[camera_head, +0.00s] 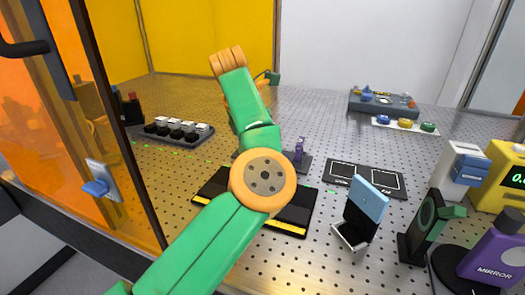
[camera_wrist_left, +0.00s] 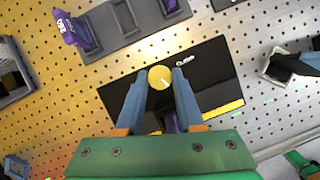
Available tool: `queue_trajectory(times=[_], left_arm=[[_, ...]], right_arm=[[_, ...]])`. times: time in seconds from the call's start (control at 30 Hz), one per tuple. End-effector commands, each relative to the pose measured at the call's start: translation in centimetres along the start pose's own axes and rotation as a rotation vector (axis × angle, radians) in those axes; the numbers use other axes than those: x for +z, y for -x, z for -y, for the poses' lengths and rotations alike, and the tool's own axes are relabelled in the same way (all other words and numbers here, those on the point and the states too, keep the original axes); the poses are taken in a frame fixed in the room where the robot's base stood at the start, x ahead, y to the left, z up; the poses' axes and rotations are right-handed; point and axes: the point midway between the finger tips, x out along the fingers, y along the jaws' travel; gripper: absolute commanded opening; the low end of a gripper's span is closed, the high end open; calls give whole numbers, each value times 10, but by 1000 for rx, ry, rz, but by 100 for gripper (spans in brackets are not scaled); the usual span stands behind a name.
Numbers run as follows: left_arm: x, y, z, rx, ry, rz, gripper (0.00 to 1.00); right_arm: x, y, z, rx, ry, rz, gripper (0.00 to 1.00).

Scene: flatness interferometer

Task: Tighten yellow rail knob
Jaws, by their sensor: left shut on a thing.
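The yellow rail knob (camera_wrist_left: 160,75) is round, with a light mark line on its top. In the left wrist view my left gripper (camera_wrist_left: 160,86) has its blue fingers shut on it, one at each side. The knob is above a black plate with a yellow strip (camera_wrist_left: 213,62). In the head view my green arm hides the knob and the left gripper; the black plate (camera_head: 212,186) shows beside it. A grey rail (camera_wrist_left: 128,30) with a purple upright part (camera_wrist_left: 72,28) lies beyond the fingers. My right gripper is in neither view.
A blue-lidded box (camera_head: 368,198), a dark stand (camera_head: 421,225) and the purple MIRROR item (camera_head: 490,252) are at the right. An orange panel (camera_head: 60,110) borders the left.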

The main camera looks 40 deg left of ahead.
Motion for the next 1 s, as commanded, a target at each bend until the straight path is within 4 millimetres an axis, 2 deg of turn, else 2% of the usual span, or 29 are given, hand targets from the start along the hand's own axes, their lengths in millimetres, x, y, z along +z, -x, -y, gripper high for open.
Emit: queue_trajectory(times=[0.5, 1.0], left_arm=[[1, 1, -2, -135, -326, 2, 0], [1, 0, -2, -167, -407, 2, 0]], right_arm=[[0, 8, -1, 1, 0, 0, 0], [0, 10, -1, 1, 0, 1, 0]])
